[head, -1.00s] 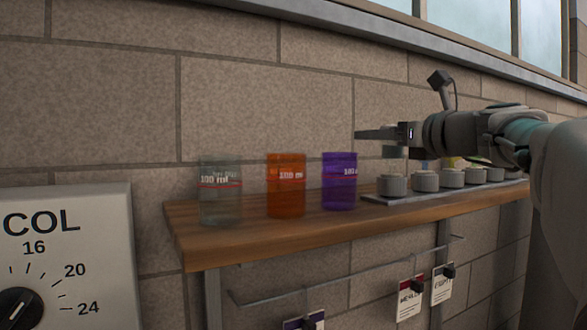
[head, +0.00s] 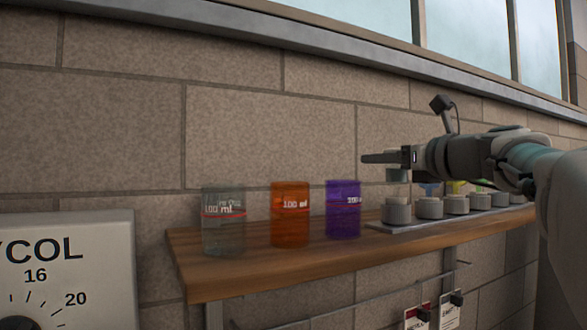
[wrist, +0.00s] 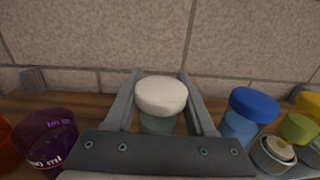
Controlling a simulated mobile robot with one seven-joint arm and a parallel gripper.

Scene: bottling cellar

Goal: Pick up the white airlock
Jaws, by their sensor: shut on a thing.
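The white airlock (wrist: 161,97) has a rounded white cap over a clear, greyish body. In the wrist view it sits between the two fingers of my gripper (wrist: 163,100), which is shut on it. In the head view my gripper (head: 386,158) is above the near end of the row of grey holders, and a pale part of the airlock (head: 397,175) shows just below the fingers. It is upright, close above the first grey holder (head: 396,211). I cannot tell whether its lower end is clear of that holder.
A wooden shelf (head: 240,275) carries a clear beaker (head: 223,225), an orange beaker (head: 290,218) and a purple beaker (head: 343,212) left of the holders. A blue airlock (wrist: 253,106) and a yellow-green one (wrist: 297,128) stand close right of my gripper. The stone wall is behind.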

